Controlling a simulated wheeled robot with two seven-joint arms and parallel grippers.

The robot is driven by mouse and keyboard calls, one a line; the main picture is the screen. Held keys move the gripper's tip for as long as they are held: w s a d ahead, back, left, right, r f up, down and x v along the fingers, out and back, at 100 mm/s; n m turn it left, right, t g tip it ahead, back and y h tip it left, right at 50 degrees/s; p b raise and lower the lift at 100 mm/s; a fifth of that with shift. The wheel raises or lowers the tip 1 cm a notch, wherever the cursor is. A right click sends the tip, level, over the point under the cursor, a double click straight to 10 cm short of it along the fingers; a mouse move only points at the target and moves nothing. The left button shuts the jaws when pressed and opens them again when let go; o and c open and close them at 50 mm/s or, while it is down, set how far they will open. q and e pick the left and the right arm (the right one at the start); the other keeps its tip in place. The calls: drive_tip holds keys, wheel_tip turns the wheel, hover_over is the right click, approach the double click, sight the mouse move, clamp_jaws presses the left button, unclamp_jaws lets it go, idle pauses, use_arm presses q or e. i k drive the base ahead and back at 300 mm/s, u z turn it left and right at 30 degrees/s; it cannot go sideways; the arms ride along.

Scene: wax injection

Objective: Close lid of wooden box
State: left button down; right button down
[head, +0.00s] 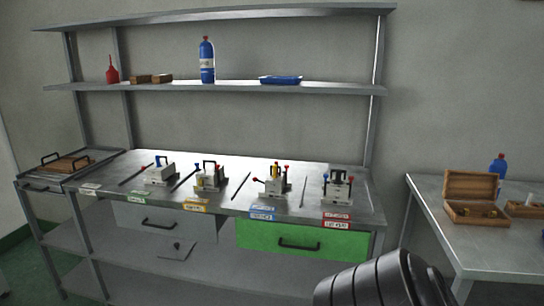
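The wooden box (476,212) stands open on the table at the right of the head view. Its lid (471,186) is raised, standing up at the back of the box. Small items lie inside the box, too small to tell apart. Neither of my grippers shows in the head view. A dark, ribbed part, which looks like mine, comes in at the bottom, well apart from the box.
The grey side table (500,252) bears the box, a blue bottle (498,165) and a second wooden container (525,209). The metal workbench (300,205) holds several small mould devices. A green drawer (290,238) is under it. Shelves (225,88) are above.

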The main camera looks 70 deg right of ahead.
sight(458, 185)
drive_tip(key=z, duration=2.3)
